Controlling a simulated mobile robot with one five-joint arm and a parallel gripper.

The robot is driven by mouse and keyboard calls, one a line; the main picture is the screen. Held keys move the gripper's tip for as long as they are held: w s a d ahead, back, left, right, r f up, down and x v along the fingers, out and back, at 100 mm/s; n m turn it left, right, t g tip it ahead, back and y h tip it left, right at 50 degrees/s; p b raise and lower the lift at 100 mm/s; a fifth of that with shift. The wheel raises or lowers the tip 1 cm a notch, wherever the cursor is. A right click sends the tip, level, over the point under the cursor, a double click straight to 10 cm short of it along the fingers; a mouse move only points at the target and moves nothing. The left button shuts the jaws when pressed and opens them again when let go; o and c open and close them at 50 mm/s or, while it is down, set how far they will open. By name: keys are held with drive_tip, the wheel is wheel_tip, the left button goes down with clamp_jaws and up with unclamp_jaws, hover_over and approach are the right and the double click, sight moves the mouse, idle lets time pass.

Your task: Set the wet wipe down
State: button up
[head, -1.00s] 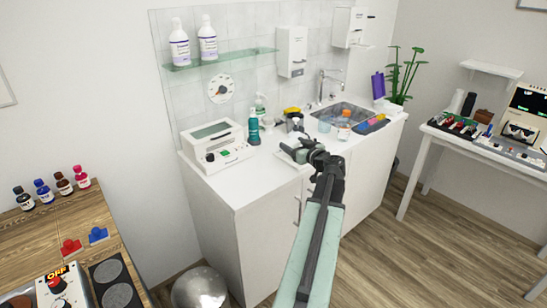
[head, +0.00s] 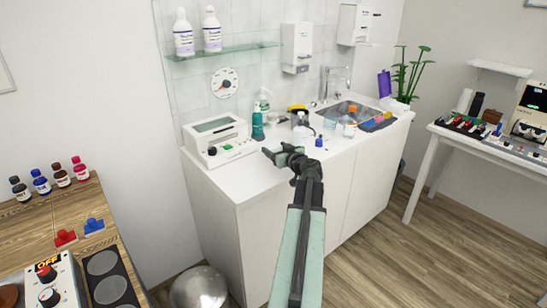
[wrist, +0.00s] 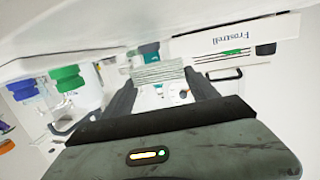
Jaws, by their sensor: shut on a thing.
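In the wrist view my gripper (wrist: 160,85) has its two dark fingers closed on a pale, finely striped folded piece (wrist: 158,74), which looks like the wet wipe. In the head view my gripper (head: 282,154) is over the front part of the white counter (head: 240,183), right of the white boxed device (head: 216,140). The wipe is too small to make out there. I cannot tell whether it touches the counter.
A teal bottle (head: 257,126) stands beside the device. A small blue bottle (head: 318,142) stands right of my gripper. A green-capped container (wrist: 68,80) shows in the wrist view.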

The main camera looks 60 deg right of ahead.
drive_tip(key=shift+w+a, duration=0.1)
drive_tip(key=shift+w, duration=0.5)
wheel_tip(320, 180, down, 4)
drive_tip(key=b, duration=0.4)
drive_tip(key=shift+r, duration=0.2)
drive_tip(key=shift+f, duration=0.2)
drive_tip(key=o, duration=1.3)
drive_tip(key=shift+o, duration=0.2)
drive_tip(key=shift+r, duration=0.1)
